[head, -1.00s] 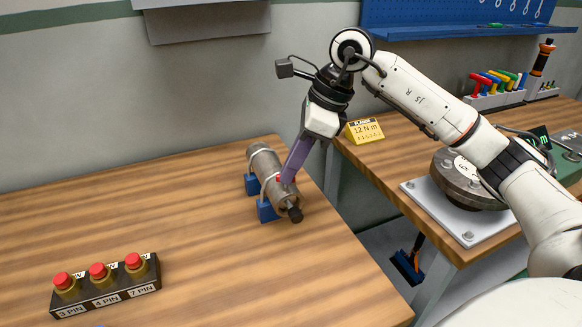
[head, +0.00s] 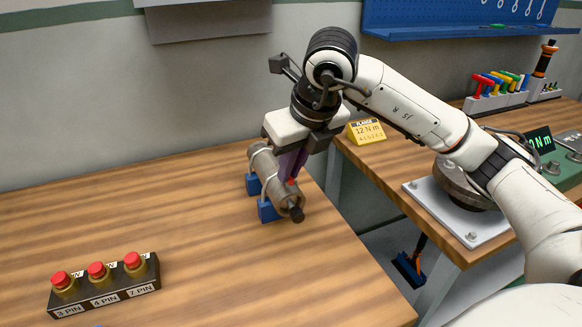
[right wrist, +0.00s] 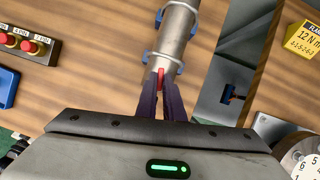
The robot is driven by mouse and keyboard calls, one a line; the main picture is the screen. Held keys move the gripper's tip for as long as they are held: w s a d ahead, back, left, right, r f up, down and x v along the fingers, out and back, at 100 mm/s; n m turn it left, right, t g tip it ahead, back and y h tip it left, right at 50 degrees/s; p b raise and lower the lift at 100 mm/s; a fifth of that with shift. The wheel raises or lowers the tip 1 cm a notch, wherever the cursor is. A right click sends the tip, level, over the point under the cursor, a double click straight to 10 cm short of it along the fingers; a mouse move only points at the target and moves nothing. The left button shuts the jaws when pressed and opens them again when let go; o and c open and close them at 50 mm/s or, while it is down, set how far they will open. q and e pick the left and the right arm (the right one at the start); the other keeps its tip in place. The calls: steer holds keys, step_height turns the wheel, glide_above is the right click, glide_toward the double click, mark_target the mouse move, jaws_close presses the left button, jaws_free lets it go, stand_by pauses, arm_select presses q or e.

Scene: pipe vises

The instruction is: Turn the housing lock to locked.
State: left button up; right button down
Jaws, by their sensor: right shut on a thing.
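The housing (head: 264,164) is a grey metal cylinder lying on blue cradles (head: 268,210) near the right edge of the left table. A dark fitting (head: 296,214) sticks out of its near end. The housing also shows in the right wrist view (right wrist: 175,40). A small red lock lever (right wrist: 160,76) stands on the housing, between the purple fingers of my right gripper (right wrist: 160,82). My right gripper, seen in the head view (head: 290,178), is shut on this red lever from above. The fingers partly hide the lever and the housing's side. My left gripper is not in view.
A black block with several red-capped connectors (head: 105,283) sits at the table's front left. A yellow 12 N m sign (head: 366,131) and a round flange on a white plate (head: 448,213) are on the right bench. A gap separates the tables. The left table's middle is clear.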

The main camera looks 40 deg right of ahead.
steer(key=shift+m+h, duration=0.4)
steer(key=shift+m, duration=0.6)
steer(key=c, duration=1.9)
jaws_free()
steer(key=shift+o, duration=0.2)
steer(key=shift+a, duration=0.1)
steer(key=d+p+v, duration=0.1)
steer(key=v, duration=0.9)
steer(key=shift+a+r+p, duration=0.2)
steer(key=shift+a+p, duration=0.2)
steer(key=shift+a, duration=0.15)
